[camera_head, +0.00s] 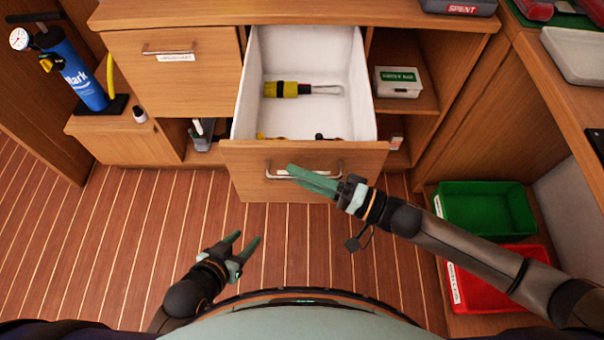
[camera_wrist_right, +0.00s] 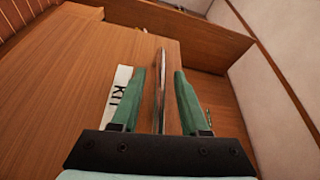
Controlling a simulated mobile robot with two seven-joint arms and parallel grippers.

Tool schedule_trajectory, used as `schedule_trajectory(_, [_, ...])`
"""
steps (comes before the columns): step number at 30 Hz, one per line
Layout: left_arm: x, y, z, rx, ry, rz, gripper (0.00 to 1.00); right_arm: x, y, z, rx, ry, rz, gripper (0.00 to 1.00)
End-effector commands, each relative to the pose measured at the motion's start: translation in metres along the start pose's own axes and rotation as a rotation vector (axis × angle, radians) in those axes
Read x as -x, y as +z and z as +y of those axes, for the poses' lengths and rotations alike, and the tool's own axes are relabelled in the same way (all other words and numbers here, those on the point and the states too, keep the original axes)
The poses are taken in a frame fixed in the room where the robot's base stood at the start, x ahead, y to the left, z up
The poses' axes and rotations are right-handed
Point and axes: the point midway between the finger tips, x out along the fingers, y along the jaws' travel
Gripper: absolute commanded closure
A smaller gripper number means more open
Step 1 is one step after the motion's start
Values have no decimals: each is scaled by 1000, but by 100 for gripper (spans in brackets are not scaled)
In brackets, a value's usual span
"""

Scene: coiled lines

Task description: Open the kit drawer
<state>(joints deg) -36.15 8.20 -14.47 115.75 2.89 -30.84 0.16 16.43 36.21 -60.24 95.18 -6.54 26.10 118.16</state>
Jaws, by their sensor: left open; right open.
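The kit drawer (camera_head: 262,171) is pulled well out of the cabinet, and its white inside shows from above. Its front has a metal bar handle (camera_head: 277,173), and a white KIT label (camera_wrist_right: 119,93) shows in the right wrist view. My right gripper (camera_head: 290,174) is at the handle, its green fingers open. In the right wrist view the handle (camera_wrist_right: 160,85) stands between the two fingers (camera_wrist_right: 163,88), with a gap on each side. My left gripper (camera_head: 243,245) is open and empty, low over the floor in front of the cabinet.
A yellow and black tool (camera_head: 288,89) lies in the drawer, with small items near its front. A closed drawer (camera_head: 170,75) is to the left. Green (camera_head: 485,208) and red (camera_head: 490,285) bins stand at right. A blue pump (camera_head: 82,78) stands far left. The floor ahead is clear.

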Motion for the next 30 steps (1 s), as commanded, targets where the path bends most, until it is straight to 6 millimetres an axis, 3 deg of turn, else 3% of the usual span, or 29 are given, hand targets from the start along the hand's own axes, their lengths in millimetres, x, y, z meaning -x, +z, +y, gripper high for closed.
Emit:
schedule_trajectory(5, [0,0,0,0,-1,0,50,0,0,0,0,0,0,55])
schedule_trajectory(17, [0,0,-1,0,-1,-1,50,0,0,0,0,0,0,99])
schedule_trajectory(30, [1,2,0,1,-1,-3,50,0,0,0,0,0,0,100])
